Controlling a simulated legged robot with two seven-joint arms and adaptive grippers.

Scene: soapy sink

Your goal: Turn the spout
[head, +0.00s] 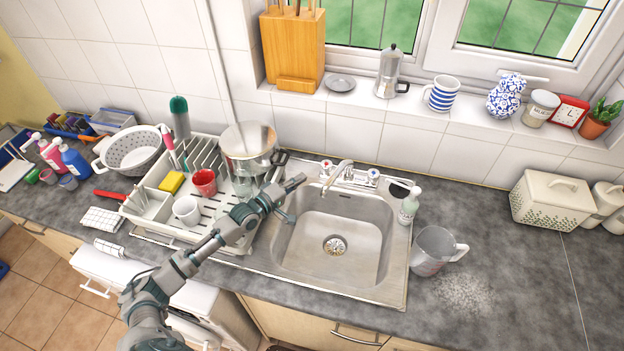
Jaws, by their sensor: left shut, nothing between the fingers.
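The silver spout (337,175) rises from the tap at the back of the steel sink (400,262). It points forward and to the left, over the back left of the basin. My left arm reaches in from the lower left, across the front of the dish rack. My left gripper (300,180) is shut and empty, just left of the spout, near the sink's back left corner. A small gap shows between its tip and the spout. My right gripper is not in view.
A white dish rack (150,212) with a pot (248,146), a red cup (204,182) and a white mug (187,210) stands left of the sink. A soap bottle (409,206) and a clear jug (433,250) stand right of it. The basin is empty.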

